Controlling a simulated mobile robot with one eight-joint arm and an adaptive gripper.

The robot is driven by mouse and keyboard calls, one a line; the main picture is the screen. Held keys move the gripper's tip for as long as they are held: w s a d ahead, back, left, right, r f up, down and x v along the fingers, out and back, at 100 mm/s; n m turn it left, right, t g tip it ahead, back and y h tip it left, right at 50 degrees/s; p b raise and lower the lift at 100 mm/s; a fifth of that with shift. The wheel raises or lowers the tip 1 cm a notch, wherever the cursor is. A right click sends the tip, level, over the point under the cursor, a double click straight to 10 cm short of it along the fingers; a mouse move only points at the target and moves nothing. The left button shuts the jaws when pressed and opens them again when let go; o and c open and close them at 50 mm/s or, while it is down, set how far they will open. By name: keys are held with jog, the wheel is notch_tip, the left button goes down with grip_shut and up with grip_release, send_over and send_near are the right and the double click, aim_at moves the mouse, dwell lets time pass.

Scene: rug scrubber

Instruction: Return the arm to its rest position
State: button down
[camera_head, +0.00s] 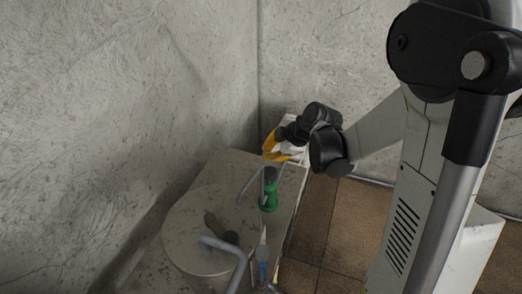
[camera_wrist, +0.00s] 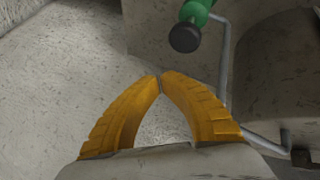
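My gripper (camera_head: 270,148) shows in the head view at the end of the arm, above the far end of a pale stone-like surface. In the wrist view my gripper (camera_wrist: 160,82) has its two yellow fingers meeting at the tips, with nothing between them. A green object with a dark end (camera_head: 269,195) stands on the surface just below and in front of the gripper, apart from it. It also shows in the wrist view as a green shaft with a black end (camera_wrist: 186,36), beyond the fingertips.
Bent grey bars (camera_head: 222,245) rise from the surface. A pale round disc (camera_head: 186,232) and a clear bluish item (camera_head: 262,266) are nearer. Concrete walls (camera_head: 130,90) stand close on the left and behind. Brown tiled floor (camera_head: 345,220) lies open to the right.

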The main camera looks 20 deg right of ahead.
jog(key=shift+s+a+f+b, duration=0.1)
jog(key=shift+s+b, duration=0.15)
jog(key=shift+b, duration=0.3)
jog(key=s+f+m+h+b, duration=0.2)
jog(key=s+f+m+b, duration=0.2)
jog(key=s+m+b, duration=0.4)
jog(key=s+f+m+t+h+b, duration=0.1)
jog(key=s+f+m+h+b, duration=0.1)
jog(key=s+m+b, duration=0.5)
jog(key=s+f+b, duration=0.1)
jog(key=s+b, duration=0.3)
jog(key=s, duration=0.1)
jog(key=shift+s+d+f+m+b, duration=0.25)
jog(key=shift+s+f+m+b, duration=0.1)
jog(key=shift+f+m+b, duration=0.05)
